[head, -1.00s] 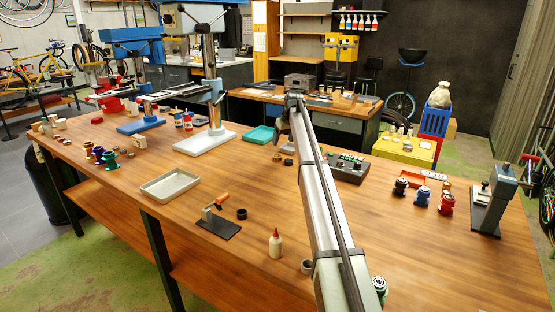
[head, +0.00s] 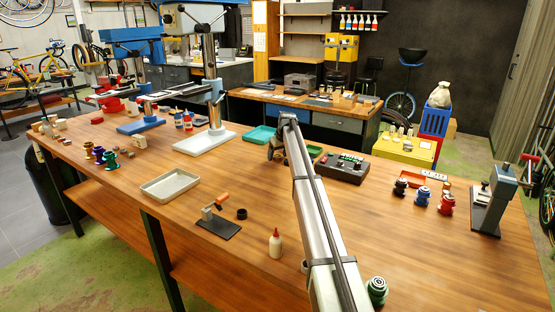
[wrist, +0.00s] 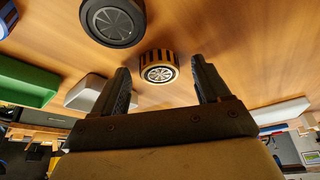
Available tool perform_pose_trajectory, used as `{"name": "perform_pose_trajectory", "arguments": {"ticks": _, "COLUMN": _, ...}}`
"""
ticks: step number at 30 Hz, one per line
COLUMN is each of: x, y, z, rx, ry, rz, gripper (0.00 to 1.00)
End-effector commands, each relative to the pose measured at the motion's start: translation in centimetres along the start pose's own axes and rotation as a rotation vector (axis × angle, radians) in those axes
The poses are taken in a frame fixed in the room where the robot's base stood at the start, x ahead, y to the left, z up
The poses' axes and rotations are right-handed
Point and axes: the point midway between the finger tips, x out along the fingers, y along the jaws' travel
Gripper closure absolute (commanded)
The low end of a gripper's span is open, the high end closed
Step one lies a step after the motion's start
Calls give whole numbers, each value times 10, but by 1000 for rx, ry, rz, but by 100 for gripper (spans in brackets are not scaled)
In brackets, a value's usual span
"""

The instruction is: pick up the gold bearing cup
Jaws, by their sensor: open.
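The gold bearing cup (wrist: 158,67), a short ribbed gold-and-black cylinder with a pale spoked face, shows in the wrist view on the wooden bench. It lies ahead of my gripper (wrist: 160,72), in line with the gap between the two fingers. The fingers are spread, one on each side of it in the picture, with nothing held. I cannot tell how far the tips are from the cup. In the head view my gripper (head: 274,153) is low over the middle of the bench, and I cannot make out this cup there.
A larger dark cup (wrist: 112,21) lies close beside the gold one. A green tray (wrist: 25,82) and a grey block (wrist: 85,92) are to the left in the wrist view. In the head view a control box (head: 342,167) stands right of my gripper; a metal tray (head: 169,185) lies left.

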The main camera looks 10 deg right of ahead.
Motion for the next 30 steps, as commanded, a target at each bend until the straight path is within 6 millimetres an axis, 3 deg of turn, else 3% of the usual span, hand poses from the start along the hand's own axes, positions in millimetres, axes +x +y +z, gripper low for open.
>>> {"name": "perform_pose_trajectory", "arguments": {"ticks": 3, "x": 0, "y": 0, "z": 0, "rx": 0, "ry": 0, "rz": 0, "gripper": 24}}
{"name": "perform_pose_trajectory", "arguments": {"ticks": 22, "x": -1, "y": 0, "z": 0, "rx": 0, "ry": 0, "rz": 0, "gripper": 85}}
{"name": "perform_pose_trajectory", "arguments": {"ticks": 30, "x": -2, "y": 0, "z": 0, "rx": 0, "ry": 0, "rz": 0, "gripper": 85}}
